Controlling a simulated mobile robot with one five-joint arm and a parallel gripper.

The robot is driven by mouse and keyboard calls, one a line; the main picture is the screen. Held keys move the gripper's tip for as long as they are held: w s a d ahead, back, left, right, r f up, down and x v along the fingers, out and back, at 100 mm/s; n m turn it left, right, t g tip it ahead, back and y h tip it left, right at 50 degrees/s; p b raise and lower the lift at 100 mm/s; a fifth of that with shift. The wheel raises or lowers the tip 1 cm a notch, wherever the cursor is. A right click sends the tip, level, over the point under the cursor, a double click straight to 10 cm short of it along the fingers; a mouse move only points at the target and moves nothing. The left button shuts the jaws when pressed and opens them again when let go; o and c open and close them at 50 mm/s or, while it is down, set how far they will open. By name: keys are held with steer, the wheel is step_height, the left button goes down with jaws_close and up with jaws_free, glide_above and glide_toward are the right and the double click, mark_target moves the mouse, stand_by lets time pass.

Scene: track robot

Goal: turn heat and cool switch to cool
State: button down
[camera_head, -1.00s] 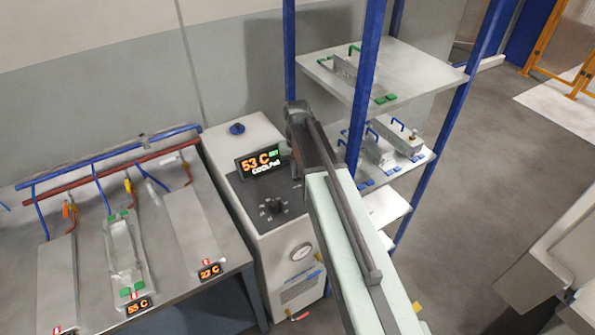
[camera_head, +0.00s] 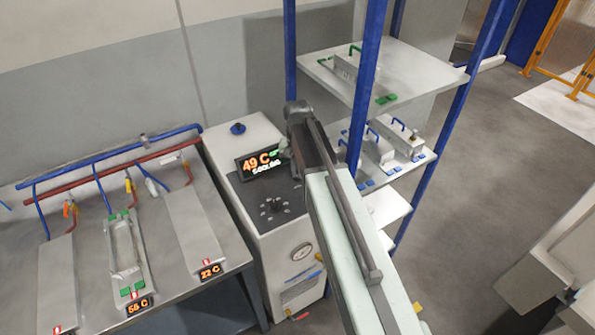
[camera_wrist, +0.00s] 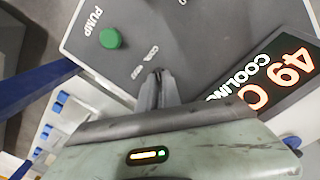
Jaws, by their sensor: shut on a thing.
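The grey control cabinet (camera_head: 285,235) stands left of the blue-posted rack. In the wrist view my gripper (camera_wrist: 157,80) points at the panel beside the small COOL lettering (camera_wrist: 150,53). Its fingers are together on the heat and cool switch, which they almost wholly hide. A green PUMP button (camera_wrist: 110,38) is left of the fingers. In the head view my arm hides the gripper and the switch.
A black dial (camera_head: 272,205) and a gauge (camera_head: 301,251) are on the cabinet. A bench (camera_head: 95,265) with plates and pipes stands at left. The rack's shelf (camera_head: 425,65) is close right of my arm. Open floor (camera_head: 470,160) lies farther right.

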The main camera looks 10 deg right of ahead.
mark_target(297, 173)
steer(key=c, duration=1.5)
jaws_free()
steer(key=shift+c, duration=0.2)
steer(key=shift+r, duration=0.1)
step_height(297, 173, up, 8)
steer(key=p, duration=0.8)
steer(key=shift+f, duration=0.2)
